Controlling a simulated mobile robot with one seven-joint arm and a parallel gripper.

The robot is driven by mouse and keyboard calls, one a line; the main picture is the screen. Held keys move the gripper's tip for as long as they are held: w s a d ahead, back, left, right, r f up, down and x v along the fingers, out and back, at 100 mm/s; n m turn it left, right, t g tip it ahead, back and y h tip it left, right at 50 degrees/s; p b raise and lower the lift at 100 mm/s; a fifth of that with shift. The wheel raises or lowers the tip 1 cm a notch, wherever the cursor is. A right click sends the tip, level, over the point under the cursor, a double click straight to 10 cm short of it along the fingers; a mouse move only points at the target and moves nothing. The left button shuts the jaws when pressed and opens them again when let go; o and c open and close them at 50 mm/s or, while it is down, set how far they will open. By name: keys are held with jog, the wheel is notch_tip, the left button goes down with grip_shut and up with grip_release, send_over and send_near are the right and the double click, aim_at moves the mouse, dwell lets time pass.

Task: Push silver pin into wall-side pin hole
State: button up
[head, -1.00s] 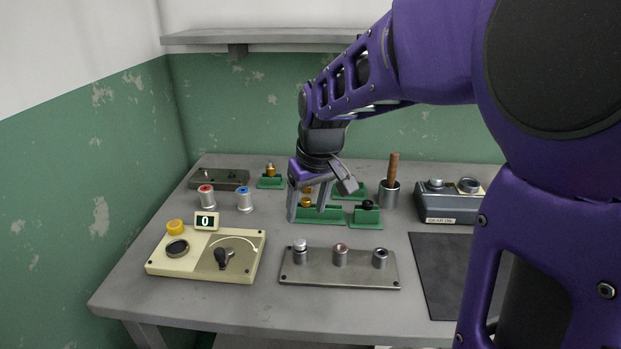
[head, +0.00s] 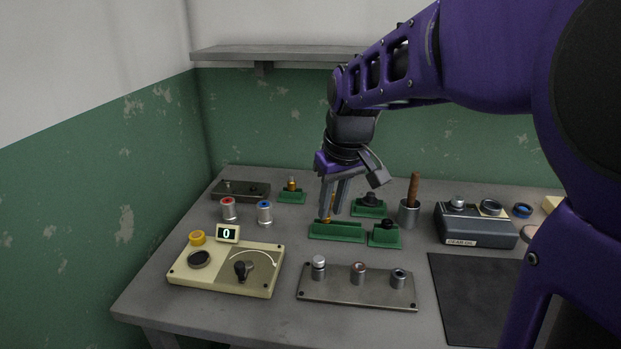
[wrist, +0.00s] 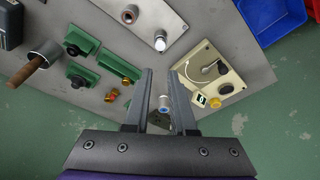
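A dark metal plate (head: 338,293) lies at the front middle of the table, with three short round sockets in a row. The left socket has a bright silver pin (head: 318,262) standing up in it. The middle socket (head: 358,271) has a reddish top. The right socket (head: 398,275) shows a dark opening. The silver pin also shows in the wrist view (wrist: 160,40), beyond my fingertips. My gripper (head: 333,212) hangs behind the plate, above the green holders. In the wrist view its fingers (wrist: 160,72) are apart with nothing held between them. I cannot tell which hole is wall-side.
Green holders (head: 336,232) with brass and black parts stand below my gripper. Red-topped (head: 228,209) and blue-topped (head: 264,212) cylinders stand at the left. A cream panel (head: 185,277) with a knob is at the front left. A wooden-handled tool stands in a cup (head: 408,213).

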aim_at(319, 259)
jog(key=w+f+n+p, duration=0.1)
jog(key=f, duration=0.1)
jog(key=w+a+f+n+g+p, duration=0.1)
jog(key=f+p, duration=0.1)
jog(key=w+f+n+g+p, duration=0.1)
jog(key=f, duration=0.1)
jog(key=shift+w+a+f+h+p, duration=0.25)
jog(key=shift+w+a+h+p, duration=0.05)
jog(key=shift+w+h+p, duration=0.1)
grip_shut()
jog(key=shift+w+a+f+g, duration=0.1)
jog(key=shift+f+g, duration=0.2)
jog(key=shift+f, duration=0.3)
jog(key=shift+n, duration=0.3)
jog(key=shift+f+b, duration=2.15)
jog(key=shift+f, duration=1)
